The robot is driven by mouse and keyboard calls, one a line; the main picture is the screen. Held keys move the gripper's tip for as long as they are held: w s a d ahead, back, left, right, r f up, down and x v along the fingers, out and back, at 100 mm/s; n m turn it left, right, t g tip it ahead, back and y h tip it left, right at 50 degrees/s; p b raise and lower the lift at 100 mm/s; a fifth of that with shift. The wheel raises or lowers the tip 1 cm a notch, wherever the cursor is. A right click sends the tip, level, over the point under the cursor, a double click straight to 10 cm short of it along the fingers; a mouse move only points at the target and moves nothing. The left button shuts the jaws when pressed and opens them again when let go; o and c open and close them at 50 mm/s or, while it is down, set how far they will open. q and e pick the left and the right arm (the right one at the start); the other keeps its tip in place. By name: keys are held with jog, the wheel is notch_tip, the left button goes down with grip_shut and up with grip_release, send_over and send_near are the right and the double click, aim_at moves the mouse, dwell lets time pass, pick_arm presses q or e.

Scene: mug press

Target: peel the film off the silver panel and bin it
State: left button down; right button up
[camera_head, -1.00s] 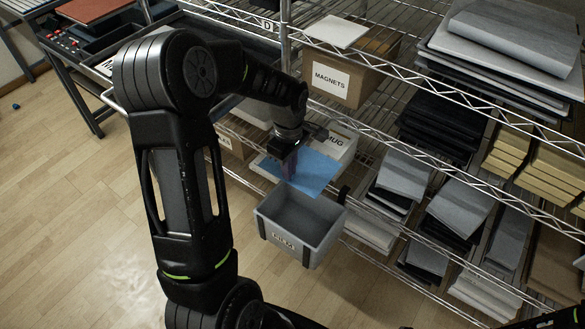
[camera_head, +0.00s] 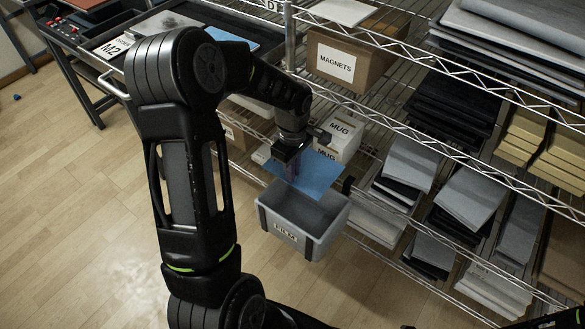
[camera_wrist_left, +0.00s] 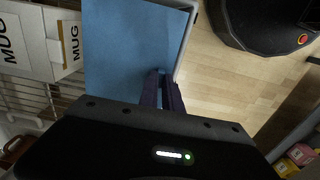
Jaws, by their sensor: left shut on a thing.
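My left gripper (camera_head: 291,178) is shut on the blue film (camera_head: 318,179), a thin flat sheet, and holds it by an edge. The film is over the back part of the grey bin (camera_head: 282,236) labelled FILM, hiding part of its opening. In the left wrist view the film (camera_wrist_left: 130,45) spreads out from the purple fingers (camera_wrist_left: 163,92), with a strip of the bin's pale rim (camera_wrist_left: 188,40) beside it. A grey panel (camera_head: 165,22), perhaps the silver one, lies on the cart at the back left. My right gripper is not in view.
White MUG boxes (camera_head: 338,143) stand on the shelf just behind the film. The wire rack (camera_head: 400,130) with stacked sheets and a MAGNETS box (camera_head: 345,62) fills the right. Bare wooden floor (camera_head: 85,220) lies open at left.

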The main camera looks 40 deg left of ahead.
pick_arm(q)
jog(key=c, duration=1.5)
grip_release()
jog(key=shift+o, duration=0.2)
jog(key=shift+r, duration=0.1)
notch_tip(320, 180, up, 8)
jog(key=shift+f+p, duration=0.15)
jog(key=shift+p, duration=0.3)
